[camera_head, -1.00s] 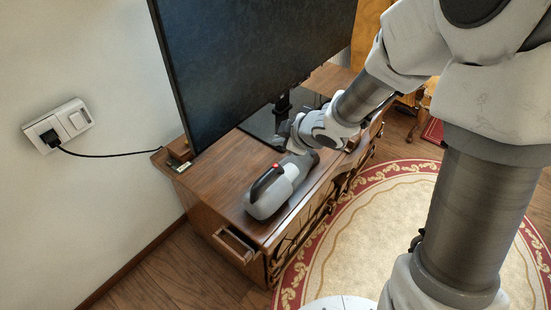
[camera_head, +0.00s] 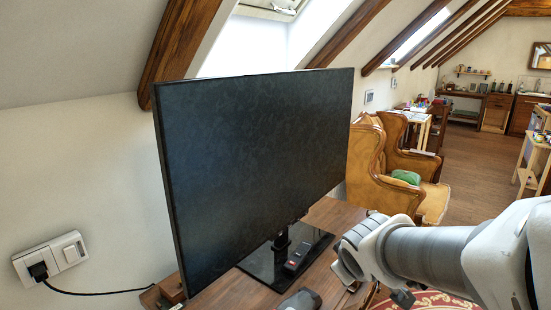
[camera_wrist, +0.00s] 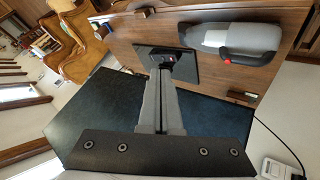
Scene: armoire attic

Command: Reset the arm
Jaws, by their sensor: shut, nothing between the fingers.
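My arm reaches in from the right in the head view, with its grey-white wrist in front of the wooden TV cabinet. My gripper (camera_wrist: 161,84) shows in the wrist view. Its two grey fingers are together with nothing between them. They point toward the television's stand, and I cannot tell the distance. In the head view I cannot make out the fingers.
A large black television (camera_head: 255,150) stands on the wooden cabinet (camera_head: 335,215). A grey handheld vacuum (camera_wrist: 235,40) lies on it. A dark remote-like object (camera_head: 297,259) lies on the stand base. Yellow armchairs (camera_head: 375,175) stand behind. Open floor (camera_head: 475,160) lies beyond.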

